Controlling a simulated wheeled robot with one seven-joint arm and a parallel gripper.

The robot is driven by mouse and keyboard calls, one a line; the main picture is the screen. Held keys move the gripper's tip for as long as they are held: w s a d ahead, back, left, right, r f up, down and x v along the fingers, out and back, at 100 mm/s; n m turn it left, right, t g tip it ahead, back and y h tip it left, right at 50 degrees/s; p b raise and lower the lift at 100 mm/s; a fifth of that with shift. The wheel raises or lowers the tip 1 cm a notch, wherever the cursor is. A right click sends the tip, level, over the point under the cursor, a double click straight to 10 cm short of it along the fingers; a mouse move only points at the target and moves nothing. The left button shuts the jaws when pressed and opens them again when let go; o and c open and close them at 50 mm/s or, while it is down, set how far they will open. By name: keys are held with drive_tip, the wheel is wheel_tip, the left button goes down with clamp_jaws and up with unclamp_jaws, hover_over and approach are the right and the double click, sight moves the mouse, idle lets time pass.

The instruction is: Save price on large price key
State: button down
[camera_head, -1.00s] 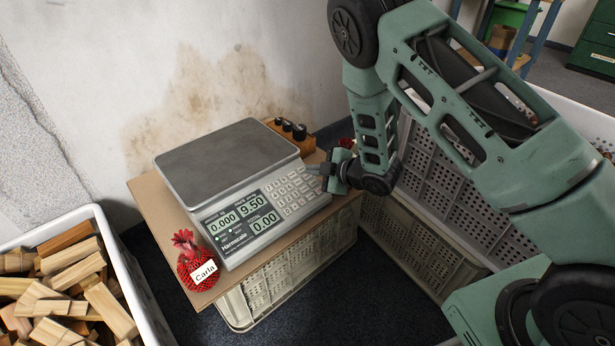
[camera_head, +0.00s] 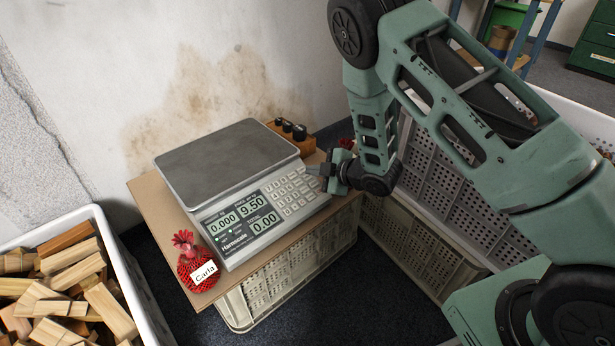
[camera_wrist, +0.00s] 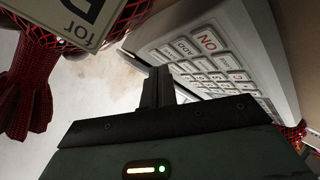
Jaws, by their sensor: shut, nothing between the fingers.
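The grey scale (camera_head: 232,195) stands on a board. Its displays (camera_head: 239,217) read 0.000, 9.50 and 0.00. Its keypad (camera_head: 288,190) of white keys is at the right of the front panel. My gripper (camera_head: 318,170) is shut and empty at the keypad's right edge, pointing left. I cannot tell whether the fingertips touch a key. The large price key cannot be made out.
A red net bag (camera_head: 196,262) tagged "Carla" sits at the board's front left corner. A wooden block with black knobs (camera_head: 288,130) stands behind the scale. A crate of wood pieces (camera_head: 120,262) is at the left. Pale crates (camera_head: 435,190) stand at the right, beside my arm.

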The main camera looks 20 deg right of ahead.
drive_tip(key=shift+f, duration=0.1)
idle(0.6)
drive_tip(key=shift+w+f, duration=0.1)
drive_tip(key=shift+f, duration=0.2)
drive_tip(key=shift+w+a+f+b, duration=0.1)
drive_tip(key=shift+f+b, duration=0.25)
drive_tip(key=shift+b, duration=0.05)
idle(0.5)
drive_tip(key=shift+s+r+p, duration=0.2)
drive_tip(key=shift+r+p, duration=0.5)
drive_tip(key=shift+r, duration=0.05)
drive_tip(key=shift+r, duration=0.1)
drive_tip(key=r+p, duration=0.1)
drive_tip(key=s+r+p, duration=0.1)
drive_tip(key=r, duration=0.1)
drive_tip(key=r+p, duration=0.1)
drive_tip(key=p, duration=0.1)
drive_tip(key=shift+s+d+r, duration=0.25)
drive_tip(key=shift+d, duration=0.15)
idle(2.3)
